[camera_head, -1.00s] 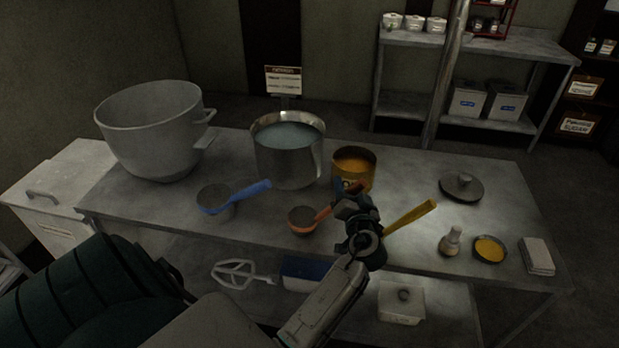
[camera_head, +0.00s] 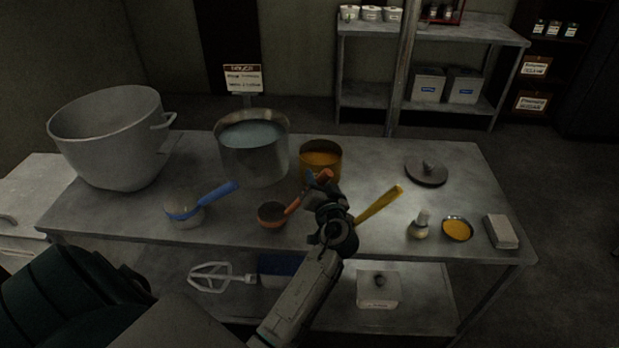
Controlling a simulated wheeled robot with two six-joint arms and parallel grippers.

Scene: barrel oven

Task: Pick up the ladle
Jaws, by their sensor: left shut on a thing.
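A ladle with an orange handle and dark orange-rimmed bowl (camera_head: 272,215) is at the middle front of the metal table. My left gripper (camera_head: 318,184) is shut on its handle, near the upper end. The jaws hide part of the handle. I cannot tell whether the bowl touches the table. A blue-handled ladle (camera_head: 186,212) lies to the left. A yellow handle (camera_head: 378,205) sticks out to the right of my gripper, and its other end is hidden behind the gripper. My right gripper is not in view.
The metal table (camera_head: 385,160) holds a large grey pot (camera_head: 110,140), a steel pot of liquid (camera_head: 253,155) and an orange-filled tin (camera_head: 320,165) behind my gripper. A lid (camera_head: 426,173), shaker (camera_head: 420,226), small yellow bowl (camera_head: 457,230) and grey block (camera_head: 501,231) stand at right.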

